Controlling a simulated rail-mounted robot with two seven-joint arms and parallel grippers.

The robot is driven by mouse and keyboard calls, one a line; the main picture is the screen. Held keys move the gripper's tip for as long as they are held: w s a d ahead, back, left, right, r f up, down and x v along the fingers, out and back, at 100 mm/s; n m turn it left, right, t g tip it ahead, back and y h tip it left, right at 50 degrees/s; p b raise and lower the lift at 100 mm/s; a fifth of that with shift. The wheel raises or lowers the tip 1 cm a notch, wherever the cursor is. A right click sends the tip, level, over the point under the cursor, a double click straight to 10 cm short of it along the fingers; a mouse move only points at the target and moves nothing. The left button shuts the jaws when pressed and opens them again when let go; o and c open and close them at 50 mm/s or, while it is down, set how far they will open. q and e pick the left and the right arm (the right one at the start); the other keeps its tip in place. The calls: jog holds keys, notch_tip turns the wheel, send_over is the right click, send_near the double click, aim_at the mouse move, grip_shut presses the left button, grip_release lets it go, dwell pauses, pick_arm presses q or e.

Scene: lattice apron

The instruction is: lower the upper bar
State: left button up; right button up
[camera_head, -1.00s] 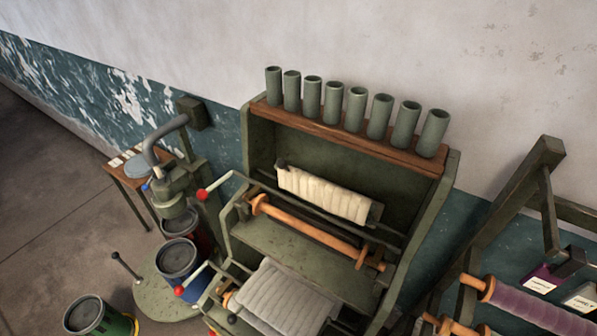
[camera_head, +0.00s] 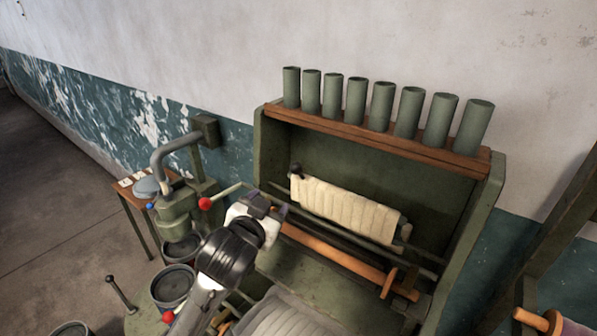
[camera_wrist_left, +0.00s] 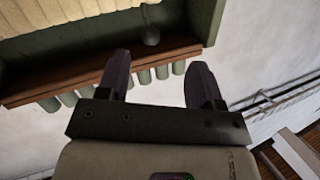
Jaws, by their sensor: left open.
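The upper bar (camera_head: 352,232) is a thin green rod across the front of the green loom frame, below a cream cloth roll. At its left end a lever carries a red ball knob (camera_head: 205,203). My left gripper (camera_head: 268,203) is in front of the bar's left part, just right of the knob, and hides some of the rod and lever. Whether it touches the bar cannot be told. In the left wrist view its two dark fingers (camera_wrist_left: 158,80) are apart with nothing between them. My right gripper is in neither view.
Several green tubes (camera_head: 383,105) stand on the brown top shelf (camera_head: 370,137). The cream roll (camera_head: 345,208) and an orange roller (camera_head: 335,258) lie close to the bar. A lower red knob (camera_head: 168,317) is by my forearm. A green press (camera_head: 178,205) stands left.

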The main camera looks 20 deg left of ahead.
aim_at(299, 163)
pick_arm(q)
jog(key=w, duration=0.5)
jog(key=w+r+n+t+p, duration=0.1)
jog(key=w, duration=0.4)
jog(key=w+d+t+h+p, duration=0.1)
jog(key=w, duration=0.5)
jog(key=shift+d+r+n, duration=0.1)
jog(key=shift+r+n, duration=0.1)
jog(key=shift+n, duration=0.2)
jog(key=c, duration=0.5)
grip_shut()
